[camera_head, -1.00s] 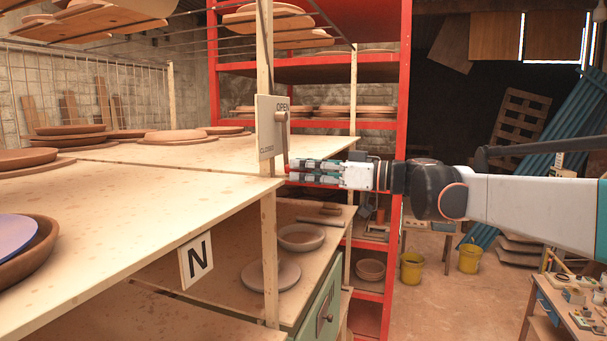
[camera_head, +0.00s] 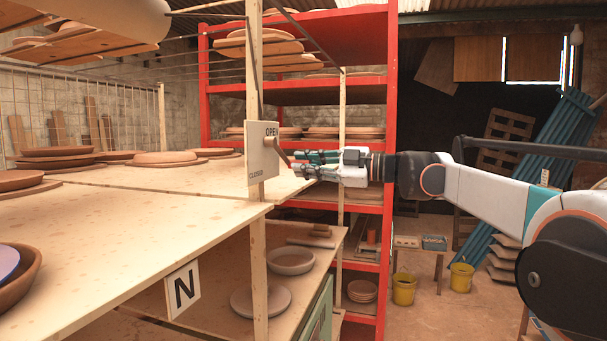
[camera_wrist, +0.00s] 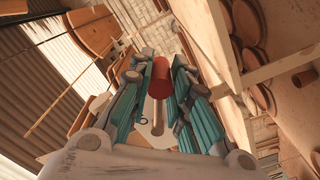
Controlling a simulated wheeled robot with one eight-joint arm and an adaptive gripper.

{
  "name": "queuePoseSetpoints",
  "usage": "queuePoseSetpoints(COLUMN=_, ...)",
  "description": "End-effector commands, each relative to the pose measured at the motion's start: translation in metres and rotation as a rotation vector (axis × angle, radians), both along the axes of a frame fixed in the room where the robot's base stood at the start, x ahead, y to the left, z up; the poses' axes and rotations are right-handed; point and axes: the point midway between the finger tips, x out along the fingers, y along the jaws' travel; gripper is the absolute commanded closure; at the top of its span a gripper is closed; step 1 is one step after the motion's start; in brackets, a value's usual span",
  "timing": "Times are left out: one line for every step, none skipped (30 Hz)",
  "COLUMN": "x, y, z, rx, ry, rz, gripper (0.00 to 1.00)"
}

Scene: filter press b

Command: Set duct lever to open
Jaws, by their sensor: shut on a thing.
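The lever plate (camera_head: 261,158) is a pale panel on the wooden post, marked OPEN at the top and CLOSED lower down. The duct lever (camera_head: 281,152) pivots near OPEN and slants down to the right, toward my gripper. My gripper (camera_head: 298,164) reaches in from the right and is shut on the lever's end. In the wrist view, the lever's red grip (camera_wrist: 160,78) sits between the teal fingers of my gripper (camera_wrist: 162,95). The fingers hide part of the lever's end in the head view.
A wooden worktop (camera_head: 130,215) with plates runs along the left. A red shelf rack (camera_head: 388,200) stands behind my gripper. Yellow buckets (camera_head: 403,289) stand on the floor at the right. Lower shelves with bowls (camera_head: 290,262) lie below the lever.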

Motion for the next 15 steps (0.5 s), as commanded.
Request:
queuePoseSetpoints(x=0.003, y=-0.002, z=0.006, rx=-0.013, ry=-0.037, rz=-0.001, gripper=1.0)
queuePoseSetpoints(x=0.004, y=-0.002, z=0.009, rx=-0.022, ry=-0.061, rz=-0.001, gripper=1.0)
queuePoseSetpoints(x=0.005, y=-0.002, z=0.013, rx=-0.033, ry=-0.091, rz=-0.001, gripper=1.0)
queuePoseSetpoints(x=0.006, y=-0.003, z=0.015, rx=-0.041, ry=-0.113, rz=-0.001, gripper=1.0)
queuePoseSetpoints(x=0.007, y=-0.003, z=0.017, rx=-0.048, ry=-0.134, rz=-0.001, gripper=1.0)
queuePoseSetpoints(x=0.008, y=-0.003, z=0.02, rx=-0.058, ry=-0.16, rz=-0.001, gripper=1.0)
queuePoseSetpoints(x=0.009, y=-0.004, z=0.022, rx=-0.065, ry=-0.179, rz=-0.001, gripper=1.0)
queuePoseSetpoints(x=0.01, y=-0.004, z=0.024, rx=-0.071, ry=-0.196, rz=-0.001, gripper=1.0)
queuePoseSetpoints(x=0.011, y=-0.004, z=0.027, rx=-0.078, ry=-0.218, rz=-0.001, gripper=1.0)
queuePoseSetpoints(x=0.011, y=-0.004, z=0.028, rx=-0.084, ry=-0.234, rz=-0.001, gripper=1.0)
queuePoseSetpoints(x=0.011, y=-0.004, z=0.03, rx=-0.089, ry=-0.248, rz=-0.001, gripper=1.0)
queuePoseSetpoints(x=0.012, y=-0.005, z=0.032, rx=-0.096, ry=-0.266, rz=-0.001, gripper=1.0)
queuePoseSetpoints(x=0.012, y=-0.005, z=0.033, rx=-0.1, ry=-0.278, rz=0.0, gripper=1.0)
queuePoseSetpoints(x=0.012, y=-0.005, z=0.034, rx=-0.104, ry=-0.29, rz=0.0, gripper=1.0)
queuePoseSetpoints(x=0.013, y=-0.005, z=0.035, rx=-0.109, ry=-0.302, rz=0.0, gripper=1.0)
